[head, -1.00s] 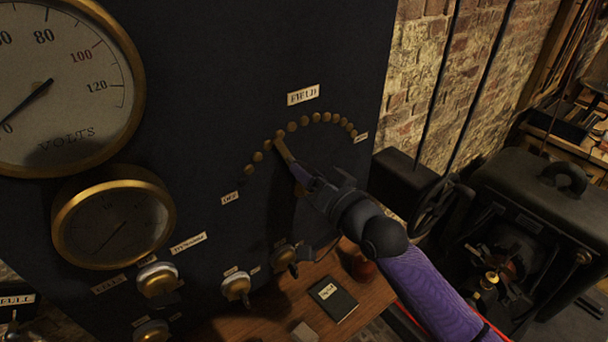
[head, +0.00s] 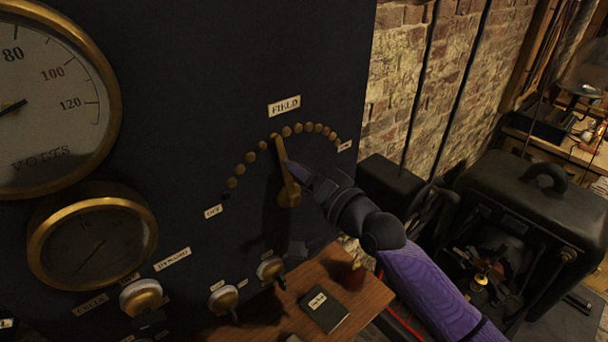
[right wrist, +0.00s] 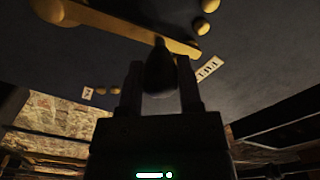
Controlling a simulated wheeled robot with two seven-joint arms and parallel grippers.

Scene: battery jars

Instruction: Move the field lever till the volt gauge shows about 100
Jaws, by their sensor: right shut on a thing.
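The field lever (head: 283,170) is a brass arm on the dark panel. Its tip lies at the brass studs, left of the middle of their arc, below the FIELD label (head: 284,106). My right gripper (head: 301,174) is shut on the lever's handle; in the right wrist view the fingers (right wrist: 160,90) stand on either side of the dark handle (right wrist: 160,68), with the brass arm behind it. The volt gauge (head: 60,120) is cut by the left edge. Its needle points left and slightly down, away from the red 100; the tip is out of view. My left gripper is not in view.
A smaller brass-rimmed gauge (head: 92,248) and several switches sit lower on the panel. A small table (head: 350,292) with a dark booklet (head: 324,309) stands below. A black machine (head: 530,215) stands right, by the brick wall (head: 420,100).

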